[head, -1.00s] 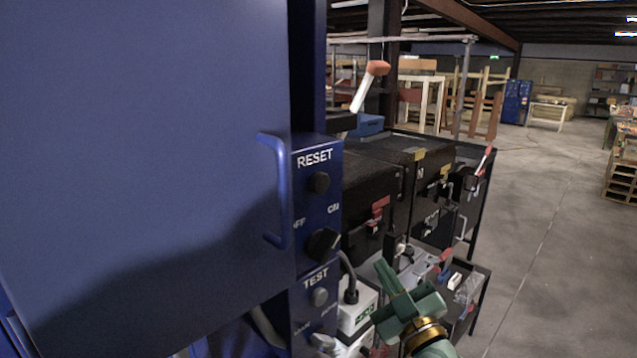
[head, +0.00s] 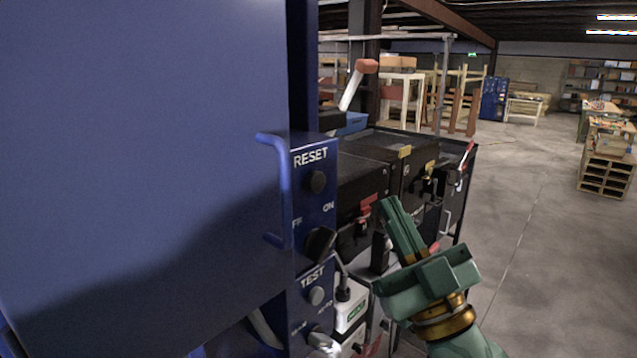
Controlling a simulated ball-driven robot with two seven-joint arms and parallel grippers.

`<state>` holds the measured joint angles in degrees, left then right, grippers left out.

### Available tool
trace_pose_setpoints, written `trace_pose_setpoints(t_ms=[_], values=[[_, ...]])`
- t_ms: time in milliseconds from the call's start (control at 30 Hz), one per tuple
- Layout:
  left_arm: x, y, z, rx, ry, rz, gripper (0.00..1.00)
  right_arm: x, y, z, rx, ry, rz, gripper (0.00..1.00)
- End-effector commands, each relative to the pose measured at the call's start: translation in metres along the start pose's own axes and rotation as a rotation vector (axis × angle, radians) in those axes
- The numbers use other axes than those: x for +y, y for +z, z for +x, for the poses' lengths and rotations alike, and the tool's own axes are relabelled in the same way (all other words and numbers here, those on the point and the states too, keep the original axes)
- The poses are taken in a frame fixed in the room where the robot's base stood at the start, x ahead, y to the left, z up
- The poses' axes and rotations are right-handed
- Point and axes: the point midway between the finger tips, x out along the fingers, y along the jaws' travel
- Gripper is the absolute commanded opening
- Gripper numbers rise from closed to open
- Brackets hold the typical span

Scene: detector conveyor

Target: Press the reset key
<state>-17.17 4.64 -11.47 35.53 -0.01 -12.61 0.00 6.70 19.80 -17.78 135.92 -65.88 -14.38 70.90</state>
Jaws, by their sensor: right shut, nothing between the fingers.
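The reset key is a round dark button (head: 316,182) below the white RESET label on the blue control panel (head: 328,228). It is in plain view. My right gripper (head: 388,222), green with a gold wrist ring, is to the right of the panel and lower than the reset key. Its fingers are shut with nothing in them and point up and to the left. It is apart from the key. My left gripper is not in view.
A blue door with a handle (head: 278,190) fills the left, beside the panel. Below the key are an ON/OFF knob (head: 320,243) and a TEST button (head: 316,296). Black cases (head: 362,180) stand behind my gripper. Open floor (head: 540,230) lies to the right.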

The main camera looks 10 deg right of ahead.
Motion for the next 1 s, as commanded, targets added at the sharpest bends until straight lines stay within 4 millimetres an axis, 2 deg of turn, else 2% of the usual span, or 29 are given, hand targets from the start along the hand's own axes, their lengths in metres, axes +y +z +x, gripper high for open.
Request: trace_pose_setpoints(t_ms=[167, 567, 700, 1000], values=[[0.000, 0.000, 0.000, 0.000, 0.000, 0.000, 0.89, -0.004, 0.005, 0.006, 0.000, 0.002, -0.001, 0.00], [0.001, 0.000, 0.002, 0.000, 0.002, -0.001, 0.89, -0.032, 0.032, 0.044, 0.001, 0.000, -0.001, 0.00], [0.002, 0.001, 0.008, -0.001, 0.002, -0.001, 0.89, -0.039, 0.041, 0.053, -0.001, 0.002, 0.000, 0.00], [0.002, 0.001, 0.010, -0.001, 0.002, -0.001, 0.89, -0.045, 0.045, 0.061, 0.000, 0.000, 0.000, 0.00]])
